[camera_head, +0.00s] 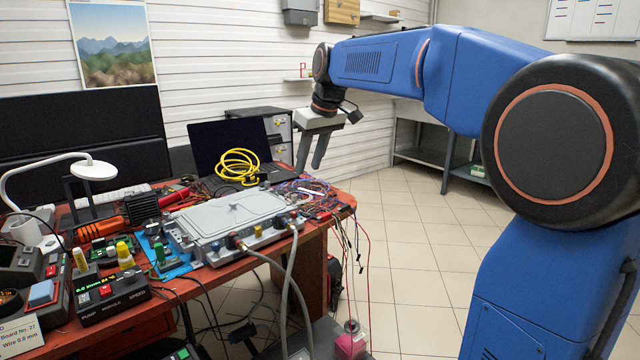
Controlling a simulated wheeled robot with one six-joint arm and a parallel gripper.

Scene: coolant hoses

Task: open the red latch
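My gripper (310,164) hangs in the air beyond the right end of the workbench, fingers pointing down. Its two fingers are apart with nothing between them. A flat grey metal case (235,213) lies on the red bench top (335,207), to the left of and below my gripper in the picture. Two grey hoses (290,275) run from connectors (236,241) on the near side of the case and hang over the bench's front edge. Small coloured fittings sit by these connectors. They are too small to tell surely which is the red latch.
A coiled yellow cable (238,164) lies by an open laptop (215,143) behind the case. Loose wires (312,193) cover the bench's right end. A white lamp (93,170), control boxes (110,297) and tools crowd the left. Tiled floor (420,240) right of the bench is clear.

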